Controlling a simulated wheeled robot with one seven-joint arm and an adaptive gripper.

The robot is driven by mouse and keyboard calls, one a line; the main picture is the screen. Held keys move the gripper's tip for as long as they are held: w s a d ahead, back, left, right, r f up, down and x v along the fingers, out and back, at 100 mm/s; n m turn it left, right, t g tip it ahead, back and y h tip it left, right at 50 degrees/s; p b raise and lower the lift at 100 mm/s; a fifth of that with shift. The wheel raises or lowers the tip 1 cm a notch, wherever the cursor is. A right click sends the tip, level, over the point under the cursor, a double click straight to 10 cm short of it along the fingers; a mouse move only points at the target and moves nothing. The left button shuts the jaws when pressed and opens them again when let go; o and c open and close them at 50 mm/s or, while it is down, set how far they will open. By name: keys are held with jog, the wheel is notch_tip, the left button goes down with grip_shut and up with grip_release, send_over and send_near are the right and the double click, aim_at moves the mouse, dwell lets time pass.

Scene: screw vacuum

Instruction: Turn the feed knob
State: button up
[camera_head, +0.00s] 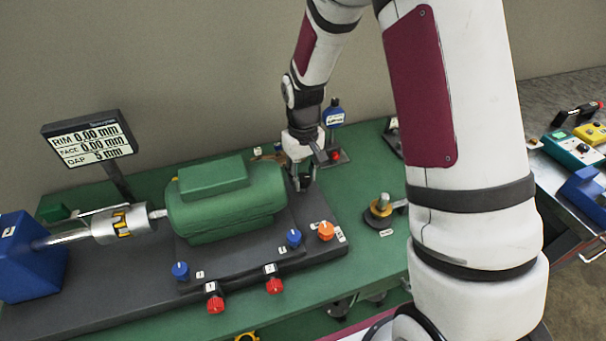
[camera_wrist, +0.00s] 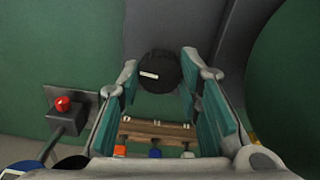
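My gripper (camera_head: 303,170) points down behind the right end of the green motor (camera_head: 228,205). In the wrist view its fingers (camera_wrist: 159,66) are open, with teal pads. No label reading "feed" is legible. Other knobs on the dark base are orange (camera_head: 326,231), blue (camera_head: 294,238), blue (camera_head: 181,271), red (camera_head: 274,285) and red (camera_head: 215,304).
A display (camera_head: 90,143) stands at the back left. A blue block (camera_head: 28,262) and shaft coupling (camera_head: 122,225) are left of the motor. A blue dial gauge (camera_head: 333,117) stands behind my gripper. A wooden rack (camera_wrist: 158,130) shows between the fingers. A red button (camera_wrist: 63,103) is left of them.

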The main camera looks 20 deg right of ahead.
aim_at(303, 177)
jog(key=o, duration=0.4)
notch_tip(303, 177, up, 12)
dwell(0.5)
dwell(0.3)
jog(key=s+r+t, duration=0.2)
jog(key=s+r, duration=1)
jog(key=s+t, duration=0.1)
jog(key=s, duration=0.3)
jog(key=s+r+m, duration=0.1)
jog(key=s, duration=0.4)
jog(key=s+r+t, duration=0.1)
jog(key=s, duration=0.3)
jog(key=shift+s+d+r+m+t, duration=0.2)
jog(key=shift+d+r+m+t, duration=0.1)
jog(key=shift+m, duration=0.1)
